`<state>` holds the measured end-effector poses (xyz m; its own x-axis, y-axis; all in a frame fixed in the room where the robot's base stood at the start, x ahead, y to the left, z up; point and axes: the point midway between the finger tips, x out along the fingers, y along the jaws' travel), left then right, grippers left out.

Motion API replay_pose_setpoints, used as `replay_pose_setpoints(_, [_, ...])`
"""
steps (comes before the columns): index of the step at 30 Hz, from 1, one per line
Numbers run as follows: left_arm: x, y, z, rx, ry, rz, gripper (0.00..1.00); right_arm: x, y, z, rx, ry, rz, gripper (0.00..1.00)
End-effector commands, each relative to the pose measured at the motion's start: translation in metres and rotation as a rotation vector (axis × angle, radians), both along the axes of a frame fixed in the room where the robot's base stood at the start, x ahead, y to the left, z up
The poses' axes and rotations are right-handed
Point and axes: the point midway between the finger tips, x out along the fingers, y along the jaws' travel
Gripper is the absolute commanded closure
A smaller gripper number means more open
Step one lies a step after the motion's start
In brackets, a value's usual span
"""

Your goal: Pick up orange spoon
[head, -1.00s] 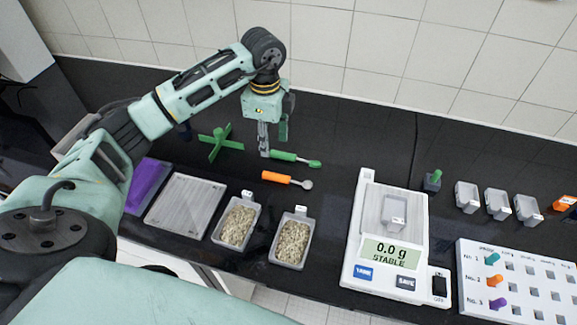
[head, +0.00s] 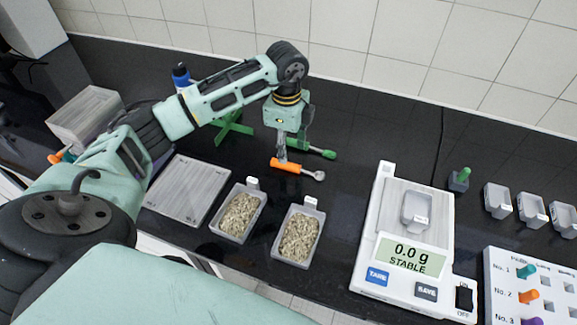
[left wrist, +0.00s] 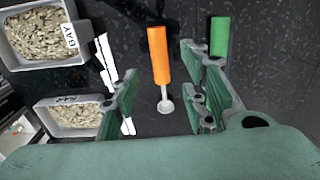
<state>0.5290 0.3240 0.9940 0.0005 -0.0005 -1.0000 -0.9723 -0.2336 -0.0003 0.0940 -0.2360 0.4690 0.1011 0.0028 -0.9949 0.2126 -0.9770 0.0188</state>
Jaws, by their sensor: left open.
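The orange spoon (head: 287,165) lies on the black counter, its orange handle to the left and its small grey bowl to the right in the head view. In the left wrist view the spoon (left wrist: 158,58) shows between the two fingers, its bowl nearest the gripper. My left gripper (head: 287,150) points down right at the spoon's handle. It is open and empty; the left wrist view shows its fingers (left wrist: 160,90) spread on either side of the spoon. Whether a finger touches the spoon I cannot tell. My right gripper is not in view.
A green spoon (head: 322,152) lies just behind the orange one, close to a finger. Two trays of grain, left (head: 240,214) and right (head: 298,236), stand in front. A scale (head: 405,280) reading 0.0 g stands to the right. A green cross-shaped stand (head: 232,127) is behind left.

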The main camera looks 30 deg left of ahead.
Motion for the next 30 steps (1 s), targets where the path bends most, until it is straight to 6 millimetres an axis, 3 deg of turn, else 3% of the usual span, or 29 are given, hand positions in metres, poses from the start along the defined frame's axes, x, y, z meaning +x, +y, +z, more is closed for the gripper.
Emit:
replay_pose_setpoints(6, [-0.001,-0.004,-0.026,-0.001,0.006,0.001,0.59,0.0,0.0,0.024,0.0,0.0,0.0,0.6])
replay_pose_setpoints(11, [0.0,-0.004,-0.048,0.0,0.003,0.0,0.59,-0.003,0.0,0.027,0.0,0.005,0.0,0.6])
replay_pose_setpoints(19, [0.001,-0.004,-0.054,0.001,0.0,-0.001,0.59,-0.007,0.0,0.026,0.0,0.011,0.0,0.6])
replay_pose_setpoints(30, [0.001,-0.003,-0.053,0.001,0.0,-0.001,0.91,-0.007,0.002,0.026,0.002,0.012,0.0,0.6])
